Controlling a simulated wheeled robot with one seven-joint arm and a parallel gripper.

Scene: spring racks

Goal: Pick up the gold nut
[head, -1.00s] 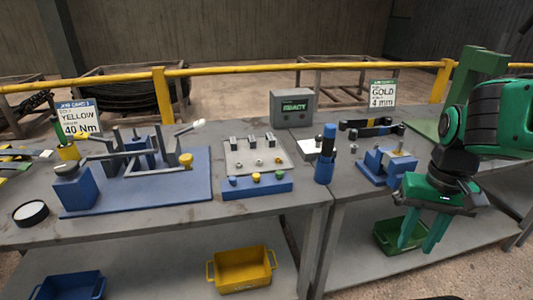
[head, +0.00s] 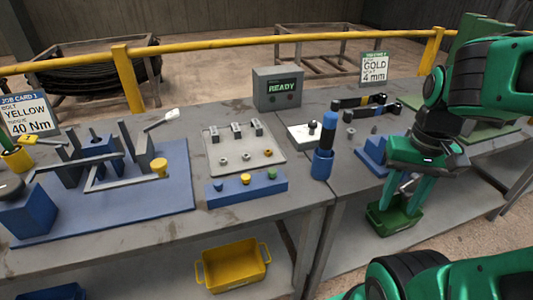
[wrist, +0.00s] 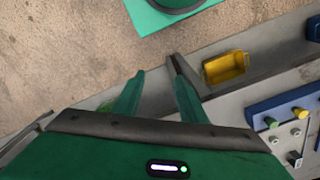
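Several small nuts sit in a row on the pale plate (head: 216,140) on the bench; the right one (head: 268,153) looks slightly brownish, the middle one (head: 246,156) greyer, the left one (head: 223,161) brownish grey. I cannot tell for certain which is gold. My gripper (head: 405,196) is at the right, in front of the blue fixture (head: 370,152), well away from the plate. It is open and empty. In the wrist view my gripper (wrist: 158,80) has its two green fingers apart with nothing between them.
A blue block (head: 225,194) with coloured bolts stands before the plate. A blue bottle-like tool (head: 323,160) stands to its right. Yellow (head: 232,267) and green (head: 392,220) bins sit below.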

